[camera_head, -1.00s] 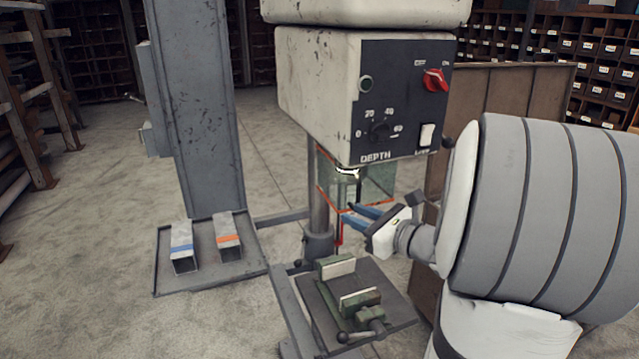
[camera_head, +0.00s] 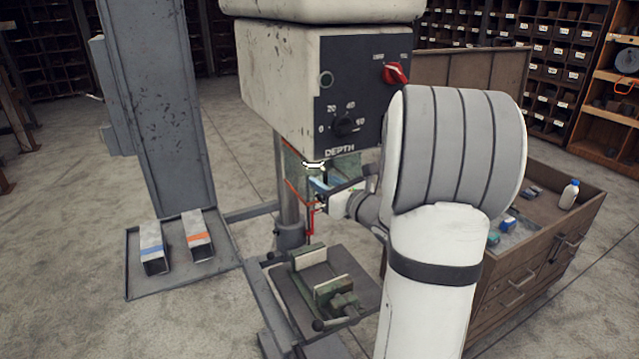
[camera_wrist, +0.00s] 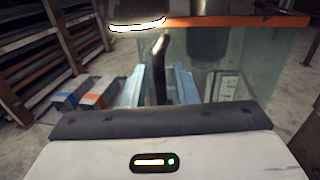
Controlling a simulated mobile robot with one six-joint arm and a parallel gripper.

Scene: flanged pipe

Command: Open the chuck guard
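The chuck guard (camera_head: 347,166) is a clear box with orange edges under the drill press head. It also shows in the wrist view (camera_wrist: 225,55), with an orange strip along its top. My gripper (camera_head: 318,186) is at the guard, and my arm hides part of the guard's right side. In the wrist view my gripper's two blue fingers (camera_wrist: 160,88) stand apart, and a dark upright bar (camera_wrist: 160,68) shows between them. Gaps show on both sides of the bar, so the fingers look open. I cannot tell whether the bar belongs to the guard.
The drill press head (camera_head: 310,85) overhangs the guard. A green vise (camera_head: 325,280) stands on the table below. Two square tubes (camera_head: 199,235) lie on the plate at left. A wooden drawer cabinet (camera_head: 535,260) stands at right, behind my arm. The floor at left is clear.

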